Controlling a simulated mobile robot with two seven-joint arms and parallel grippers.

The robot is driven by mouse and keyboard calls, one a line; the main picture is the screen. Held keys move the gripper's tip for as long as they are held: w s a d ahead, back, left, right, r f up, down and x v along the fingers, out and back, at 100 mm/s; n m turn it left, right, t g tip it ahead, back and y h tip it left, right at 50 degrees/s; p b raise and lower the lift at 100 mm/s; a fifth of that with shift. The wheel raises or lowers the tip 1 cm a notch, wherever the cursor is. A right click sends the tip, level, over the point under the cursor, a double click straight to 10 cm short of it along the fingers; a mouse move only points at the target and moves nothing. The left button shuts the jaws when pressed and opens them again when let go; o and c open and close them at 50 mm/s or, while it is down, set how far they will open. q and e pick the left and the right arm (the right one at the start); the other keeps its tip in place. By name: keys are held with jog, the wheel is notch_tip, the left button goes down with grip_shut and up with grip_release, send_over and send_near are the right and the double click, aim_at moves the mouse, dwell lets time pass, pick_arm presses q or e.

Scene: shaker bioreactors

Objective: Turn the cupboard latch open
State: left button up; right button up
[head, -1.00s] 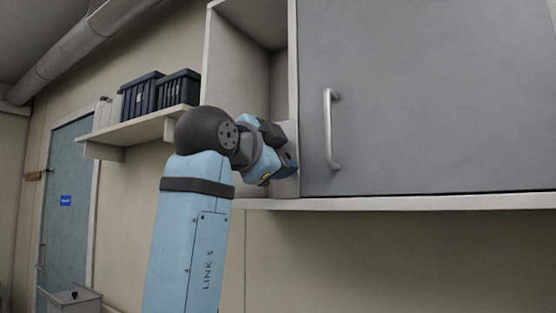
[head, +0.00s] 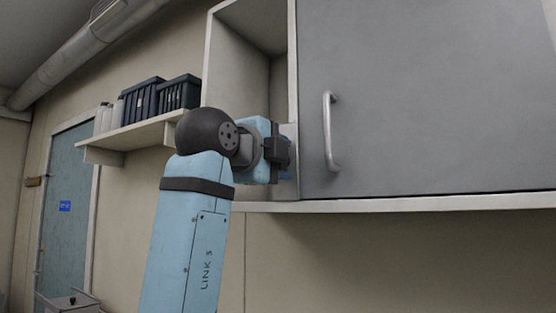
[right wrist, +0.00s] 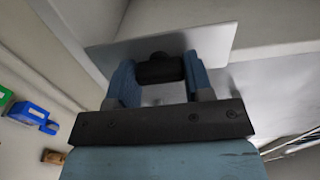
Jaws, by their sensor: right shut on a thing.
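The grey cupboard door (head: 430,100) fills the upper right of the head view, with a vertical bar handle (head: 327,130) near its left edge. A pale metal plate (head: 291,132) sits left of the door. My right gripper (head: 283,158) is at this plate, seen from behind, and hides the latch there. In the right wrist view, the two blue fingers of my right gripper (right wrist: 159,76) are shut on the dark latch knob (right wrist: 158,66) in front of the metal plate (right wrist: 214,42). My left gripper is not in view.
An open cubby (head: 238,75) adjoins the door on the left. A wall shelf (head: 130,140) holds dark crates (head: 178,92) and pale bottles. A ledge (head: 430,203) runs under the door. A blue room door (head: 66,190) stands far left. The wall below the ledge is clear.

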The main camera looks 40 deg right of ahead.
dwell(0.3)
jog(key=o, duration=0.9)
jog(key=b+v, duration=0.1)
jog(key=v, duration=1.3)
jog(key=shift+d, duration=0.1)
